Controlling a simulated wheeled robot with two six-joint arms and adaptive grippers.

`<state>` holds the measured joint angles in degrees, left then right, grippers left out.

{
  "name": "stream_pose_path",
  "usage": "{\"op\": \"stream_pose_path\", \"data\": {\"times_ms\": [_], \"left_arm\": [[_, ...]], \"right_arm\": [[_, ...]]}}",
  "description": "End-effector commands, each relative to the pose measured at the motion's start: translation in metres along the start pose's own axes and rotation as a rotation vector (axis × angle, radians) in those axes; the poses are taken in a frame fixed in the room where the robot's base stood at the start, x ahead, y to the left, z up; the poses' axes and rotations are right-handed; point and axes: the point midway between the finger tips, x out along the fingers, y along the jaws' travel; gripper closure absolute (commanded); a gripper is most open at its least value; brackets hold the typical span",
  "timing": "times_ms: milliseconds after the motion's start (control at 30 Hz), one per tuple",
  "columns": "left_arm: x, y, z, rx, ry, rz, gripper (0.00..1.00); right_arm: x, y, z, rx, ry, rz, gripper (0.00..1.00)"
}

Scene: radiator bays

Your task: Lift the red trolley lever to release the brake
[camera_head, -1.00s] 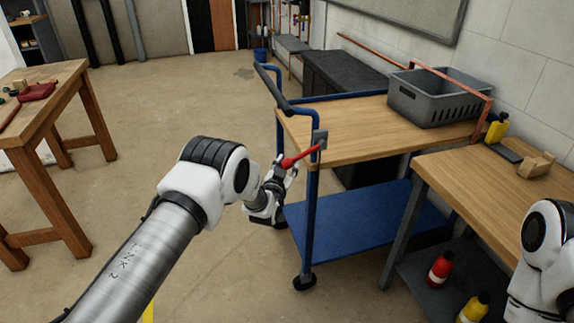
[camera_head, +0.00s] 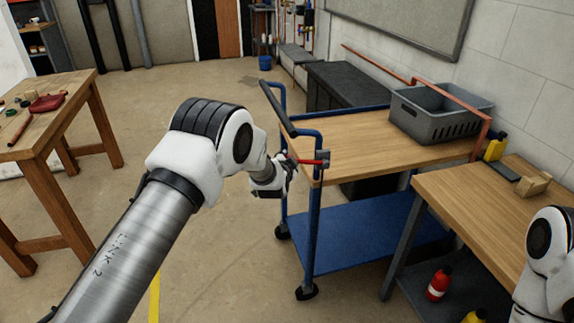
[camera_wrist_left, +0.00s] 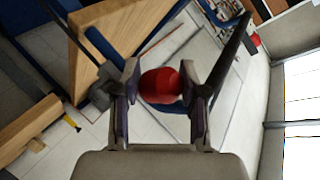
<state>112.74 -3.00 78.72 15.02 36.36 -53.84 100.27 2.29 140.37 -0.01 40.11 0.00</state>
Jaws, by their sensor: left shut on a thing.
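The red lever (camera_head: 310,161) is mounted at the near corner post of the blue trolley (camera_head: 312,230). It runs nearly level from its grey bracket towards the left. My left gripper (camera_head: 287,166) is at the lever's free end in the head view. In the left wrist view the lever's round red end (camera_wrist_left: 161,86) sits between the two fingers of my left gripper (camera_wrist_left: 163,100), which are closed on it. My right arm shows at the right edge of the head view, but its gripper is out of view.
The trolley carries a grey crate (camera_head: 425,125) on its wooden top. A workbench (camera_head: 470,205) stands close at the right, with a red bottle (camera_head: 438,284) below. A wooden table (camera_head: 50,130) is at the left. Open floor lies between.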

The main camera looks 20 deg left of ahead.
Motion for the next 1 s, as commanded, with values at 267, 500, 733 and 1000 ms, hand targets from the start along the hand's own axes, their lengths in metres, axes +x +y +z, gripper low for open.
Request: {"op": "stream_pose_path", "data": {"times_ms": [267, 500, 733, 1000], "left_arm": [[-0.007, -0.017, -0.020, 0.123, -0.072, 0.009, 1.00], [-0.008, -0.019, -0.022, 0.168, -0.099, 0.014, 1.00], [-0.008, -0.020, -0.023, 0.175, -0.101, 0.013, 1.00], [-0.008, -0.020, -0.024, 0.176, -0.099, 0.013, 0.32]], "right_arm": [[-0.025, 0.000, 0.000, 0.000, 0.000, 0.000, 0.60], [-0.031, 0.000, 0.000, 0.000, 0.000, 0.000, 0.60], [-0.031, 0.000, 0.000, 0.000, 0.000, 0.000, 0.60], [-0.031, 0.000, 0.000, 0.000, 0.000, 0.000, 0.60]]}}
